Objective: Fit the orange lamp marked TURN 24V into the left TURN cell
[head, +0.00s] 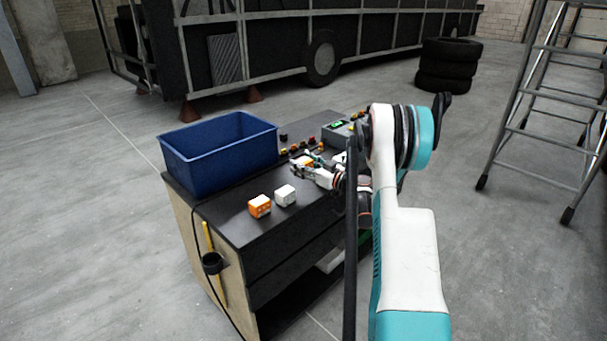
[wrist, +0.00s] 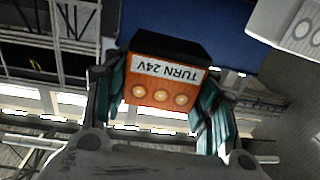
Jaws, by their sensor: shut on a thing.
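The orange lamp (wrist: 165,82) shows in the wrist view with a white label reading TURN 24V upside down, a row of round orange lights and a dark top side. My gripper (wrist: 162,105) is shut on it, one teal finger on each side. In the head view my gripper (head: 303,166) is over the bench, behind the white block, and the lamp shows only as a small orange patch between the fingers. The left TURN cell cannot be made out in either view.
A blue bin (head: 215,155) stands at the bench's left back. An orange-and-white block (head: 260,206) and a white block (head: 285,195) sit on the bench top (head: 238,228) near its front. A grey box with a green display (head: 335,130) and small coloured parts stand behind my gripper.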

